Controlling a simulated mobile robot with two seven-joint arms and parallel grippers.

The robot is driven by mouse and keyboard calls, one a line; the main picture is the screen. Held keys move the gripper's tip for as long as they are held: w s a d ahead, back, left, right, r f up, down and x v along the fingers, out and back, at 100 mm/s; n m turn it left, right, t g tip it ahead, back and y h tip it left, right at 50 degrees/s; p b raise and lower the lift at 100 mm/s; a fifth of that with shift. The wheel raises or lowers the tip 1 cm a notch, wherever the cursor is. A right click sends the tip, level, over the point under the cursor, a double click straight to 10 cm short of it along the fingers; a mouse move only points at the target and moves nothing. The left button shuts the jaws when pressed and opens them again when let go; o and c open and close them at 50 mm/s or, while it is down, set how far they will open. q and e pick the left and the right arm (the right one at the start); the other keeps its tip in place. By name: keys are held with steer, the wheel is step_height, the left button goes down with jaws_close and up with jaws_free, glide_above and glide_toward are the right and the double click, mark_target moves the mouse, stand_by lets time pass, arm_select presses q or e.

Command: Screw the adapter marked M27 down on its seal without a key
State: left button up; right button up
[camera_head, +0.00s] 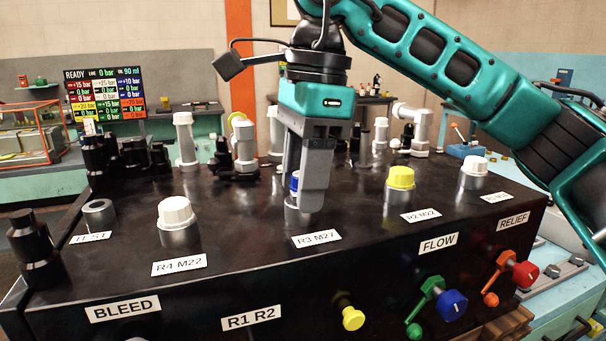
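My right gripper (307,203) points down over the port labelled R3 M27 (316,238) on the black block. A small blue and white part (294,184), seemingly the M27 adapter, shows beside the near finger, over a metal port collar (297,216). The near finger hides most of it. I cannot tell whether the fingers touch it or how far it is seated; its seal is not visible. My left gripper is not in view.
White-capped port R4 M22 (176,217) stands left; yellow-capped R2 M22 (400,180) and another white-capped port (473,172) stand right. Dark fittings (35,245) line the left edge. Front knobs include yellow (352,318), blue (452,305) and red (525,273). A readout board (104,95) stands behind.

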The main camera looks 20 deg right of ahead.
steer(key=c, duration=0.6)
steer(key=o, duration=0.9)
steer(key=shift+c, duration=0.2)
step_height(320, 180, up, 13)
steer(key=d, duration=0.1)
steer(key=shift+d+f, duration=0.15)
steer(key=shift+d, duration=0.1)
